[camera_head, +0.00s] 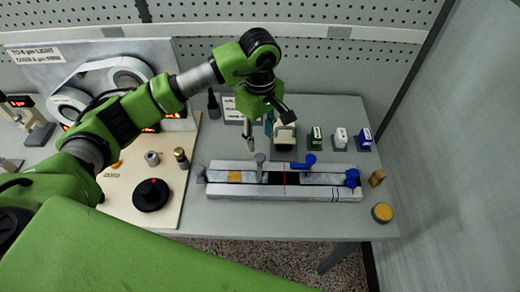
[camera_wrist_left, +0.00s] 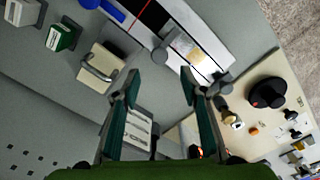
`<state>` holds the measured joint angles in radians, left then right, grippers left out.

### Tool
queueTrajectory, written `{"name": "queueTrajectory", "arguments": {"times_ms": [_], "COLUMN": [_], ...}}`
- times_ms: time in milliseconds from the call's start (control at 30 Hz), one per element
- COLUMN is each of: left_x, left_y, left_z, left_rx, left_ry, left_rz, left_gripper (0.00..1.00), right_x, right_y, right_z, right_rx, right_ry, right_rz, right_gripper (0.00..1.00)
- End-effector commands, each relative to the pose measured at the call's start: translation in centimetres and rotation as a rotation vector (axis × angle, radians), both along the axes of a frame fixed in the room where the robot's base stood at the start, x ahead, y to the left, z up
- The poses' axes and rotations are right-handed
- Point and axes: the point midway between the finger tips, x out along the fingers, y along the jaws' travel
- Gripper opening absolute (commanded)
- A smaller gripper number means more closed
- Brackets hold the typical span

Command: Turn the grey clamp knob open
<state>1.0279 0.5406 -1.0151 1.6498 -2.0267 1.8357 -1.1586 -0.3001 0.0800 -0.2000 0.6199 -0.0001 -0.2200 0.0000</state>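A pale metal splicing rail (camera_head: 215,192) with a dark slot and a red line lies along the table's front. One grey knob (camera_head: 260,158) stands on its far edge. Another grey knob (camera_head: 200,174) sits at its left end. Both show in the left wrist view, one at the rail's edge (camera_wrist_left: 160,56) and one at its end (camera_wrist_left: 221,89). I cannot tell which is the clamp knob. My left gripper (camera_head: 268,130) is open and empty, above the table behind the rail. In the left wrist view its fingers (camera_wrist_left: 160,80) are spread apart. My right gripper is not in view.
Two blue knobs (camera_head: 308,160) (camera_head: 352,177) are on the rail's right half. A cream board (camera_head: 120,212) at left carries a black knob (camera_head: 151,194). Several small blocks, including a green one (camera_head: 315,138), stand behind the rail. A perforated wall (camera_head: 330,60) closes the back.

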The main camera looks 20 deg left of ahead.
Motion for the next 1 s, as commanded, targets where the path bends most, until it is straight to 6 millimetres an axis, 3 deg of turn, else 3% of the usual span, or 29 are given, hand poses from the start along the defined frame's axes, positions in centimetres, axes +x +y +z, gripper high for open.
{"name": "queueTrajectory", "arguments": {"times_ms": [200,400,833,1000], "left_x": [-0.2,-0.1,0.0,0.0], "left_y": [-0.1,-0.1,-0.1,-0.1], "left_z": [-4.4,-7.3,-8.5,-8.5], "left_rx": [-0.002,-0.003,-0.002,-0.002], "left_ry": [0.007,0.003,0.0,0.0], "left_rz": [0.0,0.001,-0.001,-0.001], "left_gripper": [0.4,0.4,0.4,0.01], "right_x": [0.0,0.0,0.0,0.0], "right_y": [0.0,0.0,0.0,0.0], "right_z": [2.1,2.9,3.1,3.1], "right_rx": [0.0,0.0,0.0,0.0], "right_ry": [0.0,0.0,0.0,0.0], "right_rz": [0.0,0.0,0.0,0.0], "right_gripper": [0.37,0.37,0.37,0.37]}}
